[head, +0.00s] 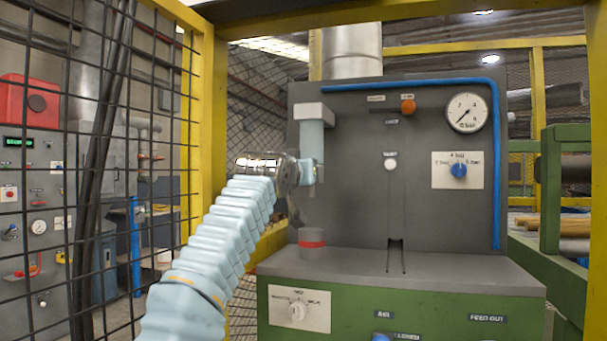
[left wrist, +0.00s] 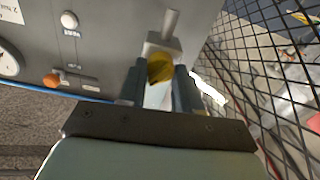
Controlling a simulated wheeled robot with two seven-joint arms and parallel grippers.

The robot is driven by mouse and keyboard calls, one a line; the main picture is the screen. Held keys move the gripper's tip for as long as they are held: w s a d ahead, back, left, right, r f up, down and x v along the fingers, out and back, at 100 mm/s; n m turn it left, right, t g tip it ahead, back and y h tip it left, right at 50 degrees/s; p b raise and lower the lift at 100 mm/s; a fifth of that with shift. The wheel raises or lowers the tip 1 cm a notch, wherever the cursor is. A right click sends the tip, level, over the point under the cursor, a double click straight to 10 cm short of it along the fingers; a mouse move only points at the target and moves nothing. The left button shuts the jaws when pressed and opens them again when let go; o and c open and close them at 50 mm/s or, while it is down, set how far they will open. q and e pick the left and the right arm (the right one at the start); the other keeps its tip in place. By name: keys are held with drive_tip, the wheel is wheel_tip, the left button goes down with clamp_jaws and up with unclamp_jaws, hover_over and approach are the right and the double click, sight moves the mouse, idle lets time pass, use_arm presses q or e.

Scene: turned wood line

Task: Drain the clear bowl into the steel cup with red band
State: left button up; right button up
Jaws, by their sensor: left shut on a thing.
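The clear bowl (head: 312,138) is a pale blue upright cylinder under a grey block on the dark machine panel. My left gripper (head: 308,172) is at its lower end, with the fingers small and partly hidden. In the left wrist view my left gripper (left wrist: 159,82) is shut on a yellow knob (left wrist: 160,68), in front of a grey fitting (left wrist: 163,43) with a short spout. The steel cup with red band (head: 312,255) stands upright on the machine's ledge, below the bowl and gripper. Its inside cannot be seen. My right gripper is not in view.
The panel has a pressure gauge (head: 466,112), an orange knob (head: 408,106), a blue rotary switch (head: 458,170) and a blue pipe (head: 496,180). The ledge (head: 440,268) right of the cup is clear. A mesh fence (head: 110,160) stands at left.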

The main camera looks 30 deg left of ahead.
use_arm(q)
drive_tip(key=shift+c, duration=0.5)
drive_tip(key=m, duration=0.2)
drive_tip(key=shift+m+p, duration=0.3)
drive_tip(key=o, duration=1)
drive_tip(key=shift+o, duration=0.2)
drive_tip(key=shift+s, duration=0.1)
